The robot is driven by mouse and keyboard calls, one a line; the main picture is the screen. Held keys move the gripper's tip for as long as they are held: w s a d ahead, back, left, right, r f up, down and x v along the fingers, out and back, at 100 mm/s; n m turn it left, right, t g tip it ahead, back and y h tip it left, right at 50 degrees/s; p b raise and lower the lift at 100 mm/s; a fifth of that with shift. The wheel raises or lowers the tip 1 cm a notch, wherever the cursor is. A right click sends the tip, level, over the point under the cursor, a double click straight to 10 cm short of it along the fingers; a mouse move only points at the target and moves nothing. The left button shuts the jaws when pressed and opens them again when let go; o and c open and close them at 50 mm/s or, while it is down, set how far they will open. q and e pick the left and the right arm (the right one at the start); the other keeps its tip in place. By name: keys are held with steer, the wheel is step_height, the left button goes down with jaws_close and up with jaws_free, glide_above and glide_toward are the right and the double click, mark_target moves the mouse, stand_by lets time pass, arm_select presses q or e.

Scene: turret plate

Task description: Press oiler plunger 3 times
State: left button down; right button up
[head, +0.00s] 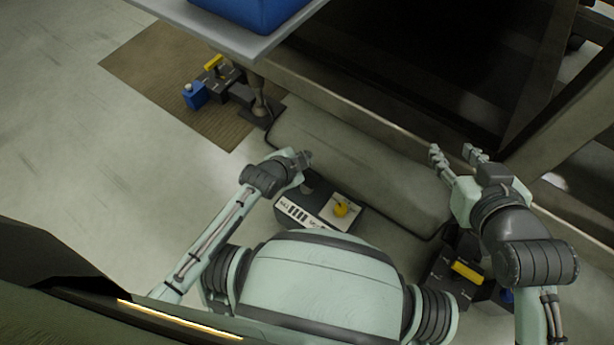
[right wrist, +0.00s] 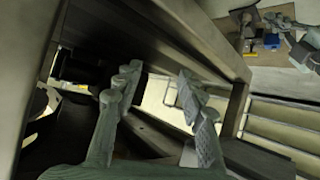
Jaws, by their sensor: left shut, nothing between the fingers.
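I cannot pick out the oiler plunger for certain in either view. A small blue block with a pale knob on top (head: 192,94) sits on the brown mat in the head view; I cannot tell whether it is the oiler. My left gripper (head: 303,158) is shut and empty, right of and below that block in the picture and apart from it. My right gripper (head: 456,154) is open and empty near the dark machine frame at the right. In the right wrist view its two fingers (right wrist: 157,84) are spread apart with nothing between them.
A grey table (head: 240,41) carrying a blue bin (head: 250,8) stands at the top. The brown mat (head: 165,60) lies below it. A dark machine frame (head: 375,115) fills the upper right. Pale floor (head: 100,165) is clear at the left.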

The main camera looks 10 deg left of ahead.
mark_target(306, 174)
arm_select(q)
step_height(306, 174, down, 3)
steer(key=b, duration=0.2)
steer(key=shift+r+b, duration=0.15)
steer(key=shift+b, duration=0.2)
arm_select(e)
steer(key=w+a+r+t+y, duration=0.35)
steer(key=a+r+t, duration=0.3)
steer(key=r, duration=0.55)
arm_select(q)
steer(key=shift+f+b, duration=0.85)
steer(key=shift+b, duration=0.1)
step_height(306, 174, down, 3)
steer(key=shift+r+b, duration=0.2)
steer(key=shift+b, duration=0.85)
steer(key=shift+f, duration=0.55)
arm_select(e)
steer(key=s+r+t+y, duration=0.1)
steer(key=s+r+t, duration=0.2)
steer(key=r, duration=0.3)
steer(key=s+r+t+y, duration=0.2)
steer(key=s+r+t, duration=0.1)
steer(key=r+t, duration=0.2)
steer(key=shift+s+r, duration=0.3)
steer(key=shift+r, duration=0.1)
arm_select(q)
steer(key=shift+f, duration=0.1)
arm_select(e)
steer(key=shift+t+y, duration=0.25)
